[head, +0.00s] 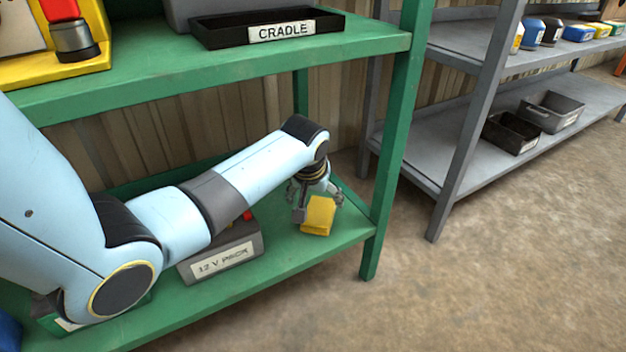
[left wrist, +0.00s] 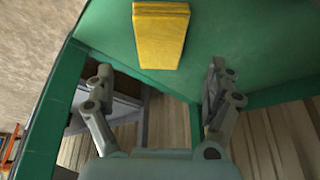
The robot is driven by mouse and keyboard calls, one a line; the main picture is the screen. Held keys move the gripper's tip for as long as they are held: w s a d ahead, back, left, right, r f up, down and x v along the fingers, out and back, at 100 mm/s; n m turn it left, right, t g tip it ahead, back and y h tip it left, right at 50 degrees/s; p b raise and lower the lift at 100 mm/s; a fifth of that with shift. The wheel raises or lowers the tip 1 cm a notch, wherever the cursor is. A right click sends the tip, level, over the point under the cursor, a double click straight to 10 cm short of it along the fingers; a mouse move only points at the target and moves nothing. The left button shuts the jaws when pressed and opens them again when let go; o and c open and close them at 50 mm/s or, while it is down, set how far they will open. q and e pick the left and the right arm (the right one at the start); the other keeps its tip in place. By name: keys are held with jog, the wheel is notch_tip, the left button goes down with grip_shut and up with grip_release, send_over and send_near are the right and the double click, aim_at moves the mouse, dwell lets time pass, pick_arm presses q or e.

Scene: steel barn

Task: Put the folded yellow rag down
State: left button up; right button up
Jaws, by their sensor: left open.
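The folded yellow rag (head: 318,216) is on the lower green shelf (head: 290,268), near its right end. It also shows in the left wrist view (left wrist: 160,35), lying on the green surface beyond the fingertips. My left gripper (head: 316,192) is right at the rag in the head view, with its fingers pointing down. In the left wrist view my left gripper (left wrist: 165,80) has its fingers spread wide, with nothing between them. The rag appears clear of both fingers there. My right gripper is not in view.
A grey box labelled 12 V PACK (head: 222,258) stands left of the rag, partly behind my arm. The upper green shelf (head: 200,75) with a black CRADLE tray (head: 265,28) is above. A green post (head: 392,140) stands to the right. A grey rack (head: 470,140) is farther right.

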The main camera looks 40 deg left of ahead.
pick_arm(q)
jog(key=shift+p+v, duration=0.45)
jog(key=shift+v, duration=0.5)
jog(key=s+d+r+m, duration=0.1)
jog(key=s+d+r, duration=0.1)
jog(key=s, duration=0.9)
jog(key=s+d+r+m+g+h+p, duration=0.1)
jog(key=s+d+r+m, duration=0.1)
jog(key=s, duration=0.8)
jog(key=s+d+r+m, duration=0.2)
jog(key=s+d+r, duration=0.1)
jog(key=s, duration=0.8)
jog(key=shift+s+d+h, duration=0.3)
jog(key=shift+d, duration=0.3)
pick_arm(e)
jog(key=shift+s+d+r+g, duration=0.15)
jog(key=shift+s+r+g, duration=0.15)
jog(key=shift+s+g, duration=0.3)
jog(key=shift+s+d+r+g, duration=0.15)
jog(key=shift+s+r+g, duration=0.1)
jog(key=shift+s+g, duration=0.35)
pick_arm(q)
jog(key=shift+r+p, duration=0.1)
jog(key=shift+p, duration=0.2)
